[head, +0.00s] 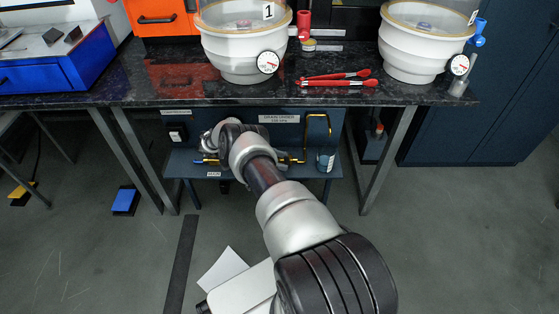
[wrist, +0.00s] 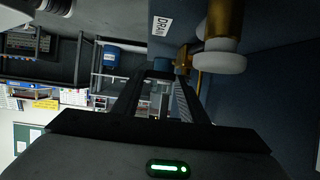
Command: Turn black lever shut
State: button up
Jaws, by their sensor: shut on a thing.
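In the wrist view, my gripper (wrist: 161,76) reaches up to a brass valve (wrist: 183,60) beside the DRAIN label (wrist: 162,23). Its fingers are closed on a small dark piece next to this valve, which looks like the black lever. The piece is mostly hidden by the fingers, and its exact angle cannot be told. In the head view, my arm reaches under the bench and hides both the gripper and the lever.
A large brass cylinder (wrist: 225,18) with a white round end (wrist: 219,62) is close to my gripper. Bench legs flank the space.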

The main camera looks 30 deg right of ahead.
jog(key=shift+w+m+g, duration=0.1)
jog(key=shift+m+g, duration=0.3)
jog(key=shift+g, duration=0.1)
dwell(0.3)
jog(key=o, duration=1)
jog(key=shift+o, duration=0.2)
jog(key=shift+r, duration=0.1)
